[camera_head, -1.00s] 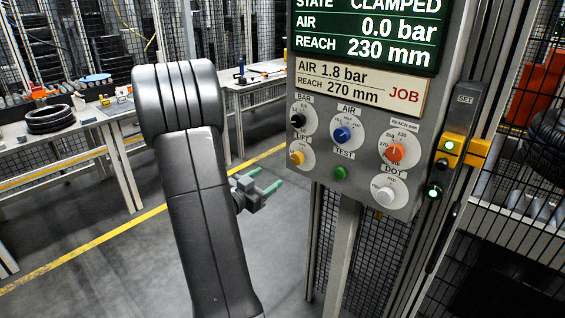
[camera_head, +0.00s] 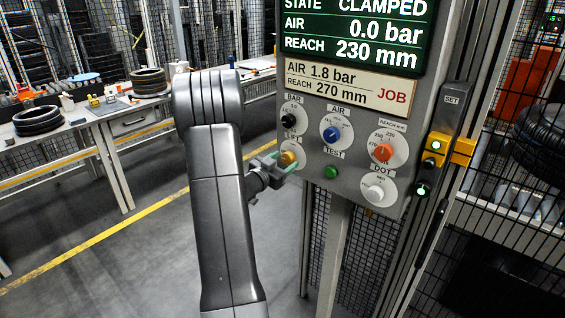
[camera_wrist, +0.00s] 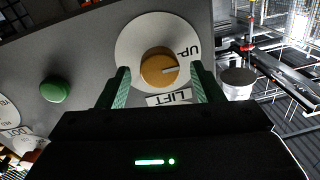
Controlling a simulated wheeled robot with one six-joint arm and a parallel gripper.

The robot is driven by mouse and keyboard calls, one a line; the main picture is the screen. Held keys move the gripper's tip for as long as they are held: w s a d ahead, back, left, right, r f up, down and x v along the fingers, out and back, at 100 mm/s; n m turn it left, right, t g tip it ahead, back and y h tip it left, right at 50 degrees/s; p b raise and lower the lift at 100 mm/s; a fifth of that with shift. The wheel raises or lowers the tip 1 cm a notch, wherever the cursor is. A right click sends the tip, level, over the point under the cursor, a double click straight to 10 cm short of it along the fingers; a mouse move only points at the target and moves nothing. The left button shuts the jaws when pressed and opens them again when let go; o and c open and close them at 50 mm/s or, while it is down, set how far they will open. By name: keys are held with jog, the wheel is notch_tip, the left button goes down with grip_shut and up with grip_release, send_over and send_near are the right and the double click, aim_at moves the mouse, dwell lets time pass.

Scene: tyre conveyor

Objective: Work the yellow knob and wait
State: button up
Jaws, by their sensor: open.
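The yellow knob (camera_head: 288,159) is the lower left one on the grey control panel, on a white dial labelled LIFT. In the wrist view the yellow knob (camera_wrist: 159,68) sits on its dial between and just beyond my two green fingertips. Its white pointer mark points toward the side of the word UP. My gripper (camera_head: 279,163) is open at the panel's lower left; the wrist view also shows my gripper (camera_wrist: 160,88) with fingers on both sides of the knob. I cannot tell whether they touch the dial.
The display (camera_head: 352,38) reads CLAMPED, AIR 0.0 bar, REACH 230 mm. The job card (camera_head: 345,83) reads 1.8 bar, 270 mm.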

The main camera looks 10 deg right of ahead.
jog(key=shift+c, duration=0.4)
jog(key=c, duration=0.9)
